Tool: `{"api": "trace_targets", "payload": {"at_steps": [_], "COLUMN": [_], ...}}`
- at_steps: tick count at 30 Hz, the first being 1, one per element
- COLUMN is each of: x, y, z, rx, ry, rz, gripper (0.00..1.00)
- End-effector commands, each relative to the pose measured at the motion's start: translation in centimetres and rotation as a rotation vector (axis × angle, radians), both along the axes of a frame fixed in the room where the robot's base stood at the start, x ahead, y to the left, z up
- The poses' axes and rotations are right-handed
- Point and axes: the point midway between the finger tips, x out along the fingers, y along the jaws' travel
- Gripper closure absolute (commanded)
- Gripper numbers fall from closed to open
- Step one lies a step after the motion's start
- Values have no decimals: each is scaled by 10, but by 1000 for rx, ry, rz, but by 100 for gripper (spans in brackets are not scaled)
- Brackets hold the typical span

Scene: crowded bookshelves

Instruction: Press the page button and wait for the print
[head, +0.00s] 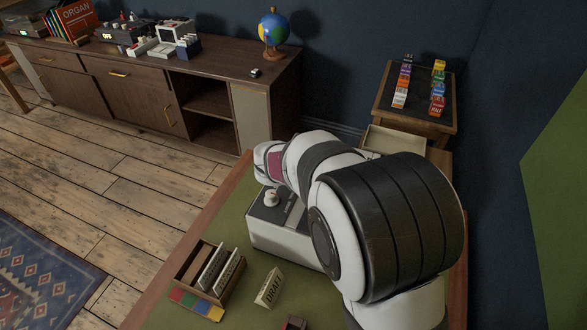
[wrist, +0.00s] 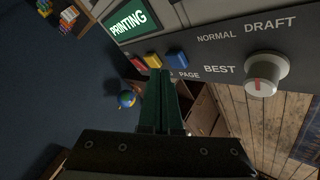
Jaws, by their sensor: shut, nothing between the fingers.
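The printer (head: 285,240) stands on the green-topped desk, partly hidden behind my arm. The wrist view shows its dark panel (wrist: 205,57) close up. A green screen (wrist: 128,21) reads PRINTING. A blue button (wrist: 176,59) sits by the word PAGE, with a yellow button (wrist: 152,60) and a red button (wrist: 138,63) beside it. A white knob (wrist: 268,73) with a red mark stands by the words DRAFT, NORMAL and BEST. My gripper (wrist: 160,74) is shut and empty, its tips just below the yellow and blue buttons. Whether they touch one is unclear. In the head view my arm hides them.
A wooden box of cards (head: 190,264), colour tabs (head: 196,304) and a DRAFT card (head: 269,287) are on the desk in front of the printer. A side table (head: 386,110) with coloured blocks stands behind. A sideboard (head: 150,70) with a globe (head: 274,30) runs along the wall.

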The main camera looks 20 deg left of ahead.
Motion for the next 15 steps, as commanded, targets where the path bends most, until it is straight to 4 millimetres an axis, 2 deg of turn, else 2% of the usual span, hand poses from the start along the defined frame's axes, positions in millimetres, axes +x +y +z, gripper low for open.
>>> {"api": "trace_targets", "payload": {"at_steps": [15], "x": [0], "y": [0], "z": [47], "rx": [2], "ry": [-2], "rz": [-1], "gripper": [100]}}
